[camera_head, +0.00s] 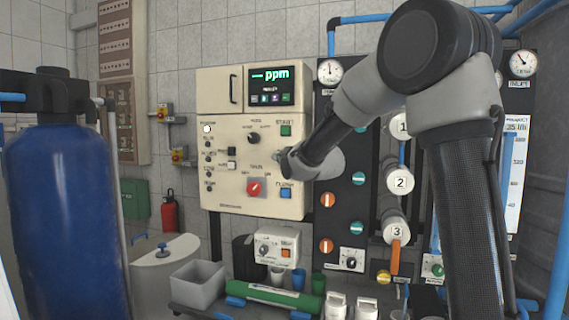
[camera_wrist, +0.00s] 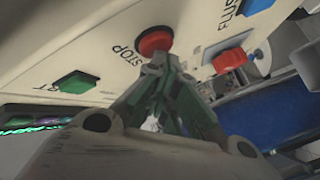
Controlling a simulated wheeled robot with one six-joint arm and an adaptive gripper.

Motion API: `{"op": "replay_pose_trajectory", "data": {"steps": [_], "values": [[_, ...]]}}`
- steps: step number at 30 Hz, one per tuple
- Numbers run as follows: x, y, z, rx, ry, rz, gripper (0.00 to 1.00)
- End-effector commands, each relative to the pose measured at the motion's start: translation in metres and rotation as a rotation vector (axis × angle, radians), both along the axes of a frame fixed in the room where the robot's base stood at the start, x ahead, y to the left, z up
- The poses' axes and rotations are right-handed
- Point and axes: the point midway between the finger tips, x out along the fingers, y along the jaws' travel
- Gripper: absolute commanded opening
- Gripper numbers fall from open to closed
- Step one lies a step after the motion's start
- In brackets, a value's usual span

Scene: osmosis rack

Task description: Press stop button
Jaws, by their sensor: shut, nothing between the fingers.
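The round red stop button (camera_wrist: 153,41), labelled STOP, is in the upper middle of the wrist view. My gripper (camera_wrist: 160,62) is shut and empty. Its fingertips overlap the button's lower edge in the wrist view; I cannot tell whether they touch it. In the head view my gripper (camera_head: 286,162) is at the right side of the cream control panel (camera_head: 232,160) and hides the stop button.
A green start button (camera_head: 286,130) is above my gripper and a blue flush button (camera_head: 286,193) below. A red rotary knob (camera_head: 254,188) is at lower left. Dark valve board (camera_head: 342,225) stands right of the panel; a blue tank (camera_head: 60,200) stands left.

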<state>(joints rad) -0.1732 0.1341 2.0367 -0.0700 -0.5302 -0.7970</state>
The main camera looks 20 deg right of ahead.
Motion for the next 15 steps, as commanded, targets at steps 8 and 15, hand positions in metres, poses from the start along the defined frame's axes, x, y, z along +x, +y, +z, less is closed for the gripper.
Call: {"op": "replay_pose_trajectory", "data": {"steps": [8,15], "values": [[-0.008,0.005,0.0,0.001,0.0,0.0,0.0],[-0.015,0.01,0.0,0.001,0.0,0.0,0.0]]}}
